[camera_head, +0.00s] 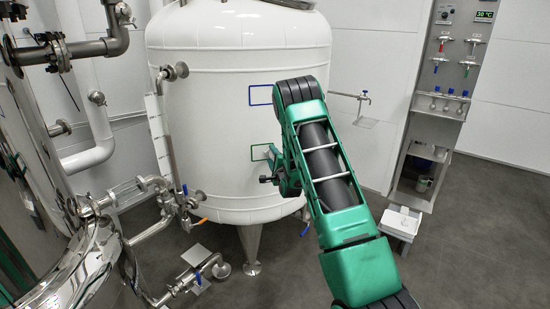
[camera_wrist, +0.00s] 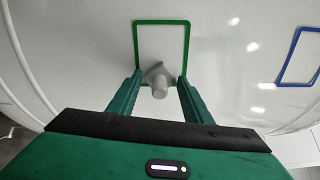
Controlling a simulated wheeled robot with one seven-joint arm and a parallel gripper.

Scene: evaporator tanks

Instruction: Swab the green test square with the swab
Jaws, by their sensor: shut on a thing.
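The green test square (camera_head: 262,152) is a green outline on the side of the white tank (camera_head: 225,95). It also shows in the wrist view (camera_wrist: 162,22), upright and straight ahead of my gripper. My gripper (camera_wrist: 159,86) is shut on the swab (camera_wrist: 158,73), a pale grey piece between the fingertips. The swab overlaps the lower part of the square in the wrist view. I cannot tell whether its tip touches the tank. In the head view my arm hides part of the tank and most of the gripper.
A blue square (camera_head: 261,95) is on the tank above the green one; it shows at the right in the wrist view. Pipes and valves (camera_head: 160,205) stand left of the tank. A grey panel (camera_head: 455,70) with valves stands right, with a white box (camera_head: 402,222) below. Floor right is clear.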

